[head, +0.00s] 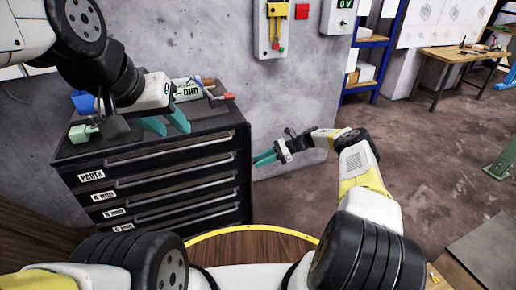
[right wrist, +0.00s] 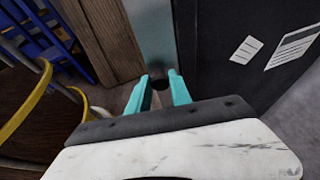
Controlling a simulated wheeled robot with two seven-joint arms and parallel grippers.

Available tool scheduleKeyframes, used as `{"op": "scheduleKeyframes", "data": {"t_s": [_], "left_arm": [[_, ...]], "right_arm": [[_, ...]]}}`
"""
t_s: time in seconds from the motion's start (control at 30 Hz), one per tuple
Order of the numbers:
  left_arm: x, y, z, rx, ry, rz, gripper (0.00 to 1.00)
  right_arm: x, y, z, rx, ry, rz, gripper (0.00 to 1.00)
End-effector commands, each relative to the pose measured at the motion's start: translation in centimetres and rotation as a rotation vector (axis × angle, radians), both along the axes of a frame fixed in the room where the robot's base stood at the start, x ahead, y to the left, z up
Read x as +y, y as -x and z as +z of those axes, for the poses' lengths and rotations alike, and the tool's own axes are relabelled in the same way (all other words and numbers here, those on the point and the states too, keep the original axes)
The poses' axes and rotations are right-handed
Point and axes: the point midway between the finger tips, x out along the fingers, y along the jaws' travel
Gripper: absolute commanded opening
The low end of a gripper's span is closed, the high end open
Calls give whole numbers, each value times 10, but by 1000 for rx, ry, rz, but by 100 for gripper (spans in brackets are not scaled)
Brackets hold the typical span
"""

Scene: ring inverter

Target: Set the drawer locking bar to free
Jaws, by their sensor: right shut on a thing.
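The black drawer cabinet (head: 170,185) stands against the grey wall, with several label-bearing drawers that look shut. In the right wrist view its dark side (right wrist: 230,80) is at the right. A pale blue-grey upright strip (right wrist: 150,35), which looks like the locking bar, runs beside it. A dark round knob (right wrist: 160,79) sits at its lower end, between my right fingertips. My right gripper (head: 264,158) is shut on this knob, at the cabinet's right side. The bar and knob cannot be made out in the head view. My left gripper (head: 166,125) is open and empty above the cabinet's front.
A green block (head: 83,133) and several tools lie on the cabinet top. A wall box with a red button (head: 281,48) hangs above right. A round wooden table with a yellow rim (head: 250,228) is close in front. Open floor lies to the right.

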Motion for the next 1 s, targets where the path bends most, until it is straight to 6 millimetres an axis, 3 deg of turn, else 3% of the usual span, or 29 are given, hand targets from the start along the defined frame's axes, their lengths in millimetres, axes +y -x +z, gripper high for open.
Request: {"op": "scheduleKeyframes", "data": {"t_s": [1.0], "left_arm": [[0,0,0,0,0,0,36]], "right_arm": [[-1,-6,-2,-1,5,85,0]]}}
